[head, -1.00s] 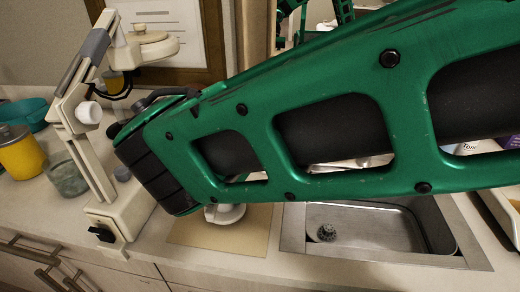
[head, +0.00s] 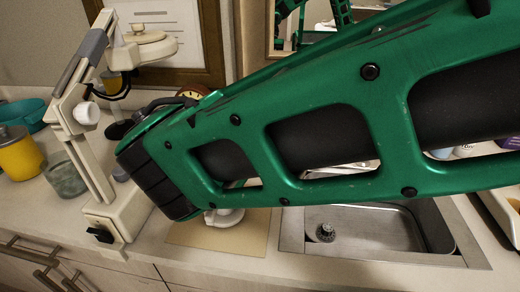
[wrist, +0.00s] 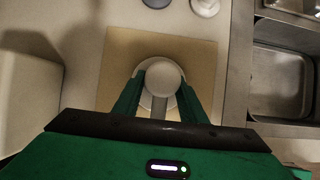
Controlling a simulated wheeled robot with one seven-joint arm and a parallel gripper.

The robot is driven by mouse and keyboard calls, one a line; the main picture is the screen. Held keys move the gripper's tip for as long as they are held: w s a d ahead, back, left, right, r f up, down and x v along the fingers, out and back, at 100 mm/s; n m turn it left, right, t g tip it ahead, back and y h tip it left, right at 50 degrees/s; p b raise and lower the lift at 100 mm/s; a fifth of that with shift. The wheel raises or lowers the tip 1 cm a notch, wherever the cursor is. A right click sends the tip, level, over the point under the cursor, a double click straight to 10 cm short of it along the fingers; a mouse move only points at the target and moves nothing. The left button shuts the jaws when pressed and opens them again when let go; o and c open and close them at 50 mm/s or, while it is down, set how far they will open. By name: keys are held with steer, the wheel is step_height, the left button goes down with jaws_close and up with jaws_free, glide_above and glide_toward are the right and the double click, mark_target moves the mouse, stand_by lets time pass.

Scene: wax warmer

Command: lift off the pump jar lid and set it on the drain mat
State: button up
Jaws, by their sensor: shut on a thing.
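The white round pump lid (wrist: 164,78) is between the two fingers of my gripper (wrist: 160,94) in the wrist view. My gripper is shut on it. The lid is over the tan drain mat (wrist: 203,62); I cannot tell if it touches the mat. In the head view part of the white lid (head: 226,217) shows below my arm, in front of the bare mat (head: 215,238). My gripper is hidden there behind the green arm link. I cannot make out the pump jar surely; a white round thing (wrist: 205,5) stands beyond the mat in the wrist view.
The steel sink (head: 370,228) is right of the mat. A cream upright device (head: 112,215) stands left of it. A yellow jar (head: 20,155), a greenish glass (head: 65,179) and a teal bowl (head: 22,113) are at the far left. The mat's front part is clear.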

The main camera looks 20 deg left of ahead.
stand_by(0.3)
steer(key=o, duration=1.4)
steer(key=shift+r, duration=0.1)
steer(key=shift+v, duration=3.85)
